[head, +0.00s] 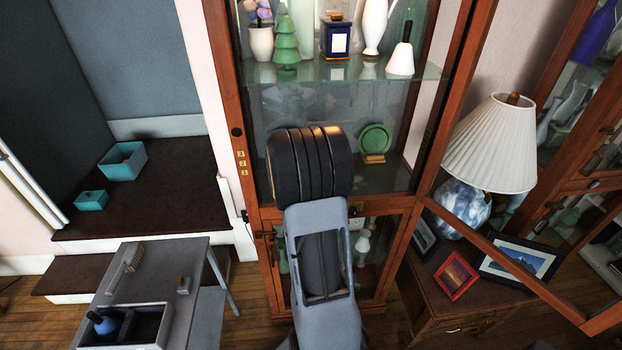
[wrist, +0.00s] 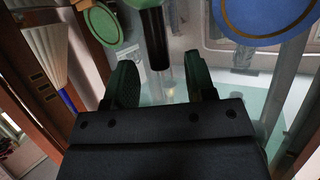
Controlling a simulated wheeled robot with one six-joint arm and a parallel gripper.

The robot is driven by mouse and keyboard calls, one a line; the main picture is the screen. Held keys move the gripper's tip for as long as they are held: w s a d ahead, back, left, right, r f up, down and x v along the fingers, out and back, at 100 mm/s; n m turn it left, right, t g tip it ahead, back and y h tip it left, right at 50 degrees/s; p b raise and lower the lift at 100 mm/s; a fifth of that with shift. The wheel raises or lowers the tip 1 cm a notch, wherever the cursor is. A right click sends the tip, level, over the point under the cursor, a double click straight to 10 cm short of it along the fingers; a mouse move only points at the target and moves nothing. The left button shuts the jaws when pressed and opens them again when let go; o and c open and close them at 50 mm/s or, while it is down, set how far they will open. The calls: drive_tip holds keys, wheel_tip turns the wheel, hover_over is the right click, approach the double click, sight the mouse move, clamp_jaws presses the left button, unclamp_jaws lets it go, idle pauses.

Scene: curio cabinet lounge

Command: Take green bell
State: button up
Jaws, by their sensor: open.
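The green bell (wrist: 149,3) shows at the top edge of the wrist view, which looks upside down. Only part of its green body is in frame. Its dark handle (wrist: 158,45) points down the picture, toward the space between the fingers of my gripper (wrist: 161,72). The gripper is open, with one finger on each side of the handle's line and gaps on both sides. I cannot tell how far the handle reaches between the fingers. In the head view my arm hides the gripper and the bell.
A green plate (head: 375,138) on a stand is right of my arm, on the cabinet's middle level. The shelf above holds a white bell (head: 401,56) and a green tree figure (head: 287,46). The wrist view shows a blue gold-rimmed plate (wrist: 262,16). The open cabinet door (head: 520,264) and lamp (head: 493,142) are right.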

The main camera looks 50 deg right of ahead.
drive_tip(key=shift+x, duration=0.95)
drive_tip(key=shift+c, duration=0.4)
clamp_jaws()
